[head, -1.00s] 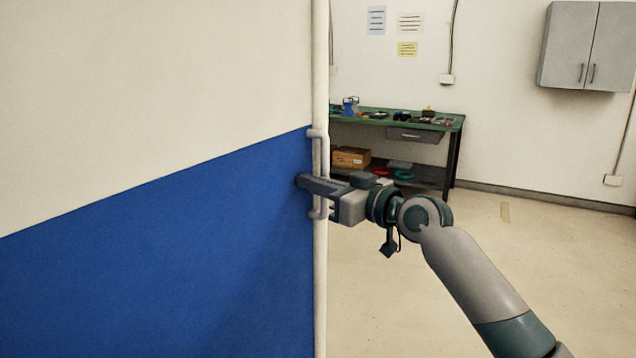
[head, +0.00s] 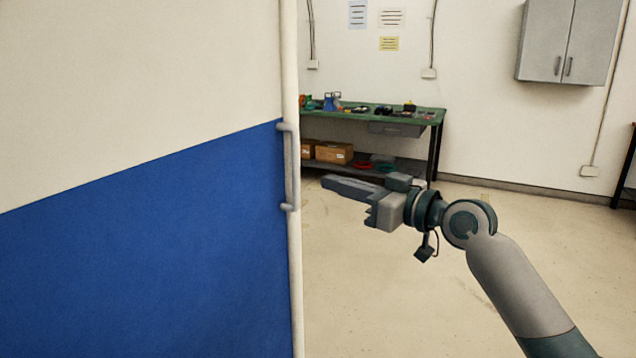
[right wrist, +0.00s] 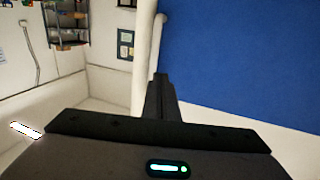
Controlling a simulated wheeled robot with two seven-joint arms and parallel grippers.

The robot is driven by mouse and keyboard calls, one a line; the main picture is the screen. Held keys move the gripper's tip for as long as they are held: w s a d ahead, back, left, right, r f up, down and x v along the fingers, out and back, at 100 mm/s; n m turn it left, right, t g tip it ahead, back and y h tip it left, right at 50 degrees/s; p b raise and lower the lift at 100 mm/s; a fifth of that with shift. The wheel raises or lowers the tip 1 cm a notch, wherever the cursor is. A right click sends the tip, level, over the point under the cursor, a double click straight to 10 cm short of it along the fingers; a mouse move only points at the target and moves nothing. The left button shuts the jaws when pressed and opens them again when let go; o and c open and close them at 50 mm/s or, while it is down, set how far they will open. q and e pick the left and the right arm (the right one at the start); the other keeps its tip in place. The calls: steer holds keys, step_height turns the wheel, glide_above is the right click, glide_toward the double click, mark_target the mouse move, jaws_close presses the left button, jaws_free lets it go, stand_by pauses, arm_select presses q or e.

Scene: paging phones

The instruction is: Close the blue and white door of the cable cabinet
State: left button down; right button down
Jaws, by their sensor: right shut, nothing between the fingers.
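The blue and white door (head: 140,240) fills the left of the head view, white above and blue below a slanting line. Its pale vertical edge (head: 291,90) carries a grey bar handle (head: 289,168). My right gripper (head: 328,182) is shut and empty, to the right of the handle and apart from it in the picture. In the right wrist view the gripper fingers (right wrist: 160,85) point toward the door's edge, with the blue panel (right wrist: 240,60) on the right. The cabinet body is hidden. My left gripper is not in view.
A green-topped workbench (head: 375,113) with tools stands against the back wall, with cardboard boxes (head: 333,152) on its lower shelf. A grey wall cabinet (head: 566,42) hangs at upper right. The floor (head: 390,290) right of the door is clear.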

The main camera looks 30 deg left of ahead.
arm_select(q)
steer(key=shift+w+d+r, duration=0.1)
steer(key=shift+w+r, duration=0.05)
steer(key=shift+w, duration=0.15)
arm_select(e)
steer(key=shift+w+d, duration=0.15)
steer(key=shift+d, duration=0.95)
